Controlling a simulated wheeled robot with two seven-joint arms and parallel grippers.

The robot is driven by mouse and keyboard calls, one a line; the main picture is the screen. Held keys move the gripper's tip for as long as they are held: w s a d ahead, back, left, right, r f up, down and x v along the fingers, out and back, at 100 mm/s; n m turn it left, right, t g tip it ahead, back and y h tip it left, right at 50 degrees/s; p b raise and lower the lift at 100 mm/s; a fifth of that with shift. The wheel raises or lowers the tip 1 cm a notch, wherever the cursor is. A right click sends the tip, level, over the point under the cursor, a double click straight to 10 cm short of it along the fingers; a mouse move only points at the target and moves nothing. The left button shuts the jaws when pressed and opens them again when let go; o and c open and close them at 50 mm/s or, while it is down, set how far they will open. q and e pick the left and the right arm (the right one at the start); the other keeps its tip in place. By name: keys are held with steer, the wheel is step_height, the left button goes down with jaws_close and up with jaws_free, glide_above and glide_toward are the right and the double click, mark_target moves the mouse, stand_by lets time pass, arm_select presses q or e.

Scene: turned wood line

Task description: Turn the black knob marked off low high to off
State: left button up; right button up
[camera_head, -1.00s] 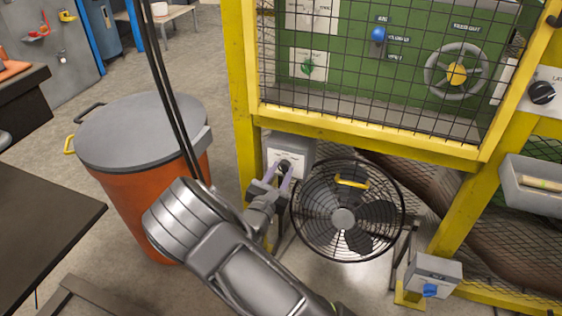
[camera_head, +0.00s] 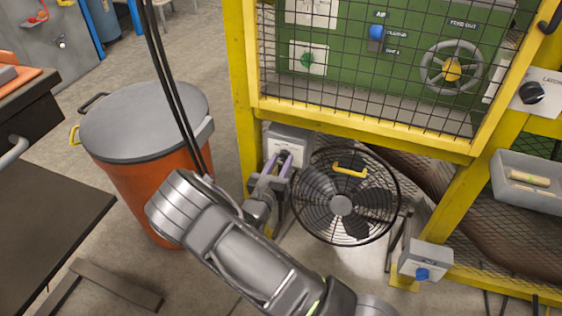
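The black knob (camera_head: 284,155) is on the white-faced front of a small grey box (camera_head: 291,138) beside the fan, low on the yellow frame. Its off, low and high marks are too small to read, so its setting cannot be told. My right gripper (camera_head: 278,158) is in front of the box with its two purple-grey fingers apart. The fingertips are close to the knob and partly cover it. I cannot tell whether they touch it. My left gripper is not in view.
A black wire fan (camera_head: 341,205) stands just right of the gripper. A yellow mesh guard (camera_head: 360,140) is above. An orange bin with a grey lid (camera_head: 144,122) stands at left. A box with a blue knob (camera_head: 422,274) is low at right.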

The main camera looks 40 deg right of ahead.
steer(key=o, duration=0.5)
steer(key=shift+c, duration=0.2)
steer(key=p+v, duration=0.1)
steer(key=v, duration=0.7)
steer(key=shift+p, duration=0.35)
